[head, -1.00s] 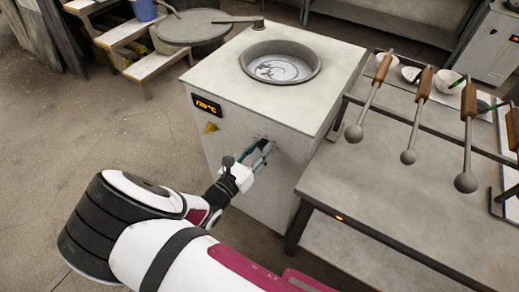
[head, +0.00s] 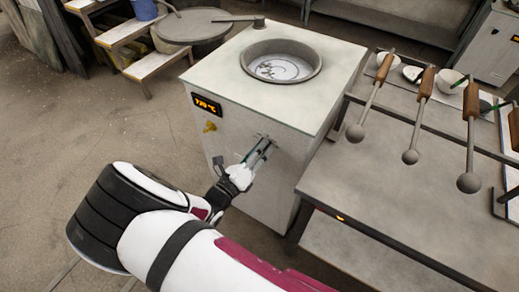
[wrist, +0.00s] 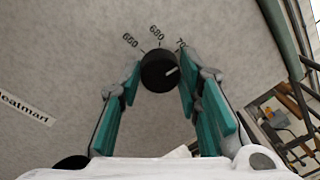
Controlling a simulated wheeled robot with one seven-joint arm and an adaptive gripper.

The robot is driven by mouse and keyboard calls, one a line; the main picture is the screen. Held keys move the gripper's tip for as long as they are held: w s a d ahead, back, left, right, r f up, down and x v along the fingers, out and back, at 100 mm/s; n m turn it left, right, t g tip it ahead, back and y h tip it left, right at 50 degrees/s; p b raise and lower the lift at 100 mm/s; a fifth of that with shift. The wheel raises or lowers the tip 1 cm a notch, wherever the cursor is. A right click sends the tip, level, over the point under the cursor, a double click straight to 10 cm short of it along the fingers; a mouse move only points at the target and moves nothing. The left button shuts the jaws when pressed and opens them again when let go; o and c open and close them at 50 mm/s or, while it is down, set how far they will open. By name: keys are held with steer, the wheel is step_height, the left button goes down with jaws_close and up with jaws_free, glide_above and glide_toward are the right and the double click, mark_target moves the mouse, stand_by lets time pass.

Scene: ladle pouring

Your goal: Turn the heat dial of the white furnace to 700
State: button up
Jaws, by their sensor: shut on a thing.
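The white furnace (head: 230,82) stands in the middle of the head view. Its orange display (head: 206,104) shows a number starting with 7, but the other digits are too small to read surely. In the wrist view the black heat dial (wrist: 158,72) sits between the teal fingers of my gripper (wrist: 158,78), which is shut on it. The dial's white mark points up and right, to the right of 680. The marks 660 and 680 show, and the 700 mark is partly hidden by the right finger. In the head view my gripper (head: 258,153) is at the furnace front and hides the dial.
A yellow knob or sign (head: 210,126) is on the furnace front below the display. A grey table (head: 400,190) with several wooden-handled ladles (head: 420,100) stands close on the right. Steps (head: 125,38) and a round lid (head: 195,30) are behind left. Floor at left is clear.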

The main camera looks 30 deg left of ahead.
mark_target(267, 118)
steer(key=shift+n, duration=1)
steer(key=shift+f, duration=0.1)
steer(key=o, duration=1.1)
steer(key=shift+o, duration=0.2)
step_height(267, 118, up, 10)
steer(key=shift+r, duration=0.1)
